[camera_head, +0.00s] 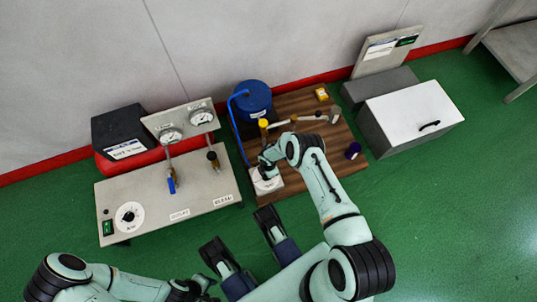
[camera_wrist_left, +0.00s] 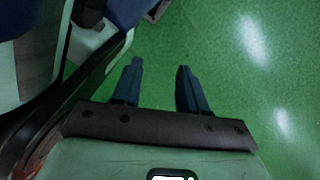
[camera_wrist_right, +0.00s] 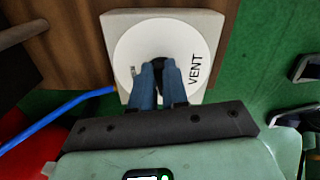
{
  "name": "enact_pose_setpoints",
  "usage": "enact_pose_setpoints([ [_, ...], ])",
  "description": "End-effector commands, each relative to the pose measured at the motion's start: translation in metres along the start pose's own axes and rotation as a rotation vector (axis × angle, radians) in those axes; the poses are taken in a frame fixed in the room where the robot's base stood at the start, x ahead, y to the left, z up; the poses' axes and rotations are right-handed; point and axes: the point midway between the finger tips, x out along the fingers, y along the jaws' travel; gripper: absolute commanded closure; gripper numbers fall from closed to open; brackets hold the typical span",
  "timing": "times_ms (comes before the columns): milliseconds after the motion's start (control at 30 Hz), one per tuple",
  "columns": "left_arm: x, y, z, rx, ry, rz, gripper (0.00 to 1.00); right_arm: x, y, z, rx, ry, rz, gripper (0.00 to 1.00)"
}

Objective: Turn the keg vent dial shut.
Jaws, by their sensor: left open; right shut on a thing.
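The vent dial, a white disc (camera_wrist_right: 140,45) marked VENT on a pale square block (camera_wrist_right: 110,22), shows in the right wrist view. My right gripper (camera_wrist_right: 166,66) is shut on its dark central knob (camera_wrist_right: 178,61), which is partly hidden by the fingers. In the head view the pale block (camera_head: 267,186) sits at the front left of the wooden board, partly covered by my right wrist. The blue keg (camera_head: 257,97) stands behind it. My left gripper (camera_head: 242,238) is open and empty over the green floor; its separated fingers (camera_wrist_left: 157,85) show in the left wrist view.
A grey bench (camera_head: 205,185) with gauges, a blue-handled valve (camera_head: 172,184) and another dial (camera_head: 130,215) stands left. A blue hose (camera_head: 238,130) runs beside the wooden board (camera_head: 295,185). A white-lidded grey box (camera_head: 415,105) stands right. Green floor in front is free.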

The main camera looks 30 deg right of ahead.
Motion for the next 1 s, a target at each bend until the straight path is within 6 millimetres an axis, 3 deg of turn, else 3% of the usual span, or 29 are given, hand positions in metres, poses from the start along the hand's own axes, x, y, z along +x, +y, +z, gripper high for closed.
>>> enact_pose_setpoints([
  [400, 0.0, 0.0, 0.0, 0.0, 0.0, 0.0, 0.57, -0.001, 0.001, 0.0, -0.009, 0.0, 0.002, 1.0],
  [433, 0.0, 0.0, 0.0, 0.0, 0.0, 0.0, 0.57, -0.001, 0.001, 0.0, -0.009, 0.0, 0.002, 0.77],
  [500, 0.0, 0.0, 0.0, 0.0, 0.0, 0.0, 0.57, -0.001, 0.001, 0.0, -0.009, 0.0, 0.001, 0.61],
  [833, -0.001, 0.001, -0.001, 0.002, 0.005, 0.002, 0.57, -0.003, 0.001, 0.0, -0.008, 0.0, 0.001, 0.61],
  [1000, -0.012, 0.012, -0.013, 0.017, 0.053, 0.024, 0.57, -0.027, 0.001, 0.0, -0.008, -0.001, 0.002, 0.61],
])
